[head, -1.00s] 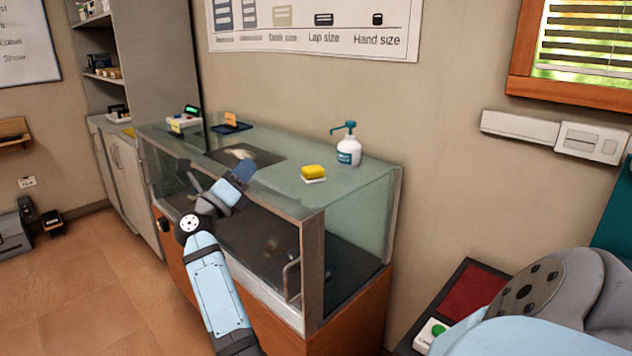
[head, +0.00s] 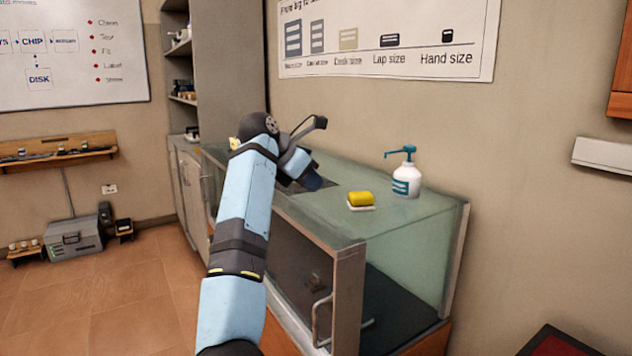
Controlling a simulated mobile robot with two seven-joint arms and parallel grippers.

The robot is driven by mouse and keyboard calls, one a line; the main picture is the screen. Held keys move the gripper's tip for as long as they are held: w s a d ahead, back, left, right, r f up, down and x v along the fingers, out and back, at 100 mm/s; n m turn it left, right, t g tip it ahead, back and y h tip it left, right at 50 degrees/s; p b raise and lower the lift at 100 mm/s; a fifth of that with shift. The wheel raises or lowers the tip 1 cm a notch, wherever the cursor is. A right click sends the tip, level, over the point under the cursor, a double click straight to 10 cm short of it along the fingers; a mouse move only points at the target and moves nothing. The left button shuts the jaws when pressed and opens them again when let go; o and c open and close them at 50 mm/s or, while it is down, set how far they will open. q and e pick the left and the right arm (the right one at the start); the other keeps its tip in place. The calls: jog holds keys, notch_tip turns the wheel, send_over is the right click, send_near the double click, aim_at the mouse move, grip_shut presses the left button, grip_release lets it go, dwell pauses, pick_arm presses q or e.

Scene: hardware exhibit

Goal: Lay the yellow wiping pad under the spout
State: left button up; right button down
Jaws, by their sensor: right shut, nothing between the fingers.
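The yellow wiping pad (head: 361,197), a small thick block, rests on a white dish (head: 360,208) on the glass counter top. A white pump bottle (head: 407,181) with a teal pump stands upright behind and to the right of it. Its spout (head: 390,154) points left, and the pad lies in front and to the left of it. My right gripper (head: 312,182) is shut and empty, above the counter to the left of the pad and apart from it. Its fingertips are dark and hard to make out. My left gripper is not in view.
The glass display counter (head: 345,236) has a vertical door handle (head: 321,318) at its front. A dark mat (head: 326,188) lies partly hidden behind my gripper. The glass around the dish and bottle is clear. A tall shelf unit (head: 230,75) stands at the back left.

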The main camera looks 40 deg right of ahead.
aim_at(369, 192)
jog(key=x, duration=0.6)
jog(key=shift+d+f+b, duration=0.1)
jog(key=shift+b, duration=0.2)
jog(key=d, duration=0.3)
jog(key=shift+s+d+f, duration=0.2)
jog(key=shift+d, duration=0.55)
jog(key=d, duration=0.5)
jog(key=s+d, duration=0.1)
jog(key=d, duration=0.2)
jog(key=shift+b, duration=0.3)
jog(key=shift+a, duration=0.1)
